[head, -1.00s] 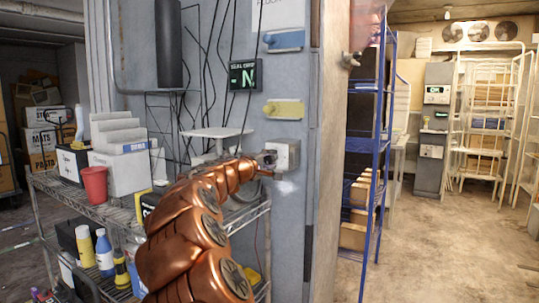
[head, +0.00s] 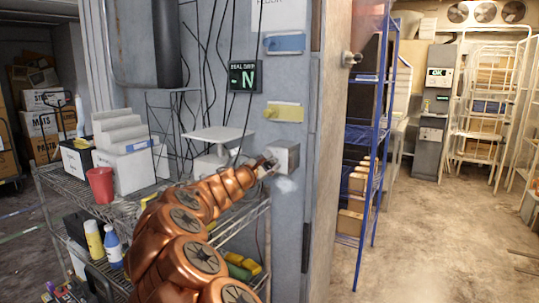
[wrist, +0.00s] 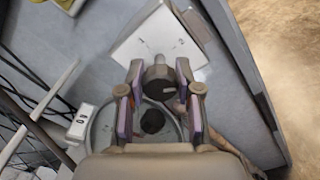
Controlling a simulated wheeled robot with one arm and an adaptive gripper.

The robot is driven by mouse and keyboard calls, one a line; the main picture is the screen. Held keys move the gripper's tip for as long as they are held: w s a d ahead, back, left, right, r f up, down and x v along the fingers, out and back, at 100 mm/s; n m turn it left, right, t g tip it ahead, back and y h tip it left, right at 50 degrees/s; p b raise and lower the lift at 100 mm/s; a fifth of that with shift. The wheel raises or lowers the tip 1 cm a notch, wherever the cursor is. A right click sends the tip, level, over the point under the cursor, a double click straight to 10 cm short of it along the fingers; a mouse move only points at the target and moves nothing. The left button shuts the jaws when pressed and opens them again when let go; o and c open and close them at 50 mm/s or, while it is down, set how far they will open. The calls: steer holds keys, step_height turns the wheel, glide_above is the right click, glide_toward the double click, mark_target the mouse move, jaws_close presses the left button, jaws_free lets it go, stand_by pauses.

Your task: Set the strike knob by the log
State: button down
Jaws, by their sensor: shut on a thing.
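The strike knob (wrist: 158,84) is a dark round knob on a short stem, standing out from a pale square box in the wrist view. The same metal box (head: 287,157) is fixed to the grey wall in the head view. My gripper (wrist: 158,78) has one finger on each side of the knob and is shut on it. In the head view my gripper (head: 268,163) is at the left face of the box and the knob is mostly hidden. I cannot make out any pointer setting on the knob. No log can be clearly identified; a paper sheet (head: 285,15) is cut off at the top.
Blue (head: 285,43) and yellow (head: 284,112) plates are on the wall above the box. A loaded wire shelf (head: 60,178) stands at left. A blue rack (head: 372,140) stands at right, with open floor (head: 440,235) beyond.

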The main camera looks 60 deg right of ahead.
steer(key=n+p, duration=0.1)
steer(key=p, duration=0.1)
steer(key=n+p, duration=0.2)
steer(key=shift+r, duration=0.25)
steer(key=n+p, duration=0.2)
steer(key=shift+f+n, duration=0.25)
steer(key=shift+n, duration=0.15)
steer(key=shift+f+p, duration=0.1)
steer(key=shift+p, duration=0.25)
steer(key=c, duration=0.8)
jaws_free()
steer(key=shift+o, duration=0.2)
steer(key=a, duration=1.2)
steer(key=shift+s, duration=0.25)
